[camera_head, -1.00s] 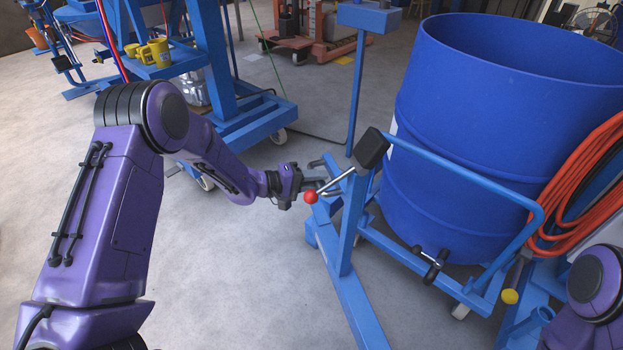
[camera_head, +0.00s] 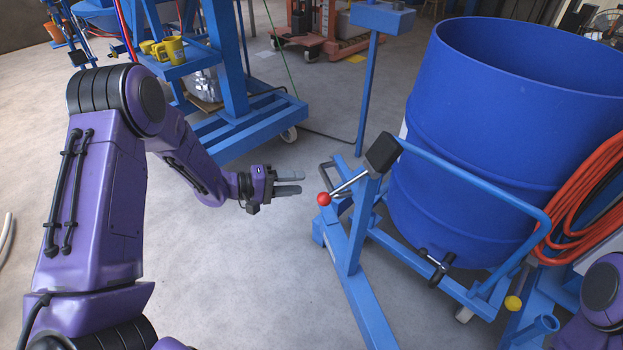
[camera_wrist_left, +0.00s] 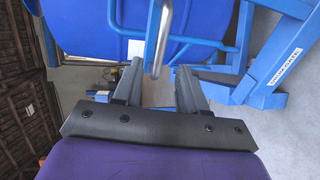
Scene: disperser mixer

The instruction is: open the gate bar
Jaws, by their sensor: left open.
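The gate bar appears to be the blue tube (camera_head: 480,181) that runs from a black block across the front of the blue drum (camera_head: 500,140). A lever with a red ball knob (camera_head: 324,199) sticks out from the black block (camera_head: 382,153) on the blue post. My left gripper (camera_head: 300,183) is open and empty, just left of the red knob and apart from it. In the left wrist view a blue tube with a bare metal end (camera_wrist_left: 154,68) shows between and beyond the open fingers (camera_wrist_left: 160,76). My right gripper is out of view.
A blue frame with a labelled plate (camera_wrist_left: 287,65) stands at the right of the wrist view. A blue stand with yellow cups (camera_head: 172,50) is at the back left. Orange hose (camera_head: 585,195) hangs at the right. The floor left of the post is clear.

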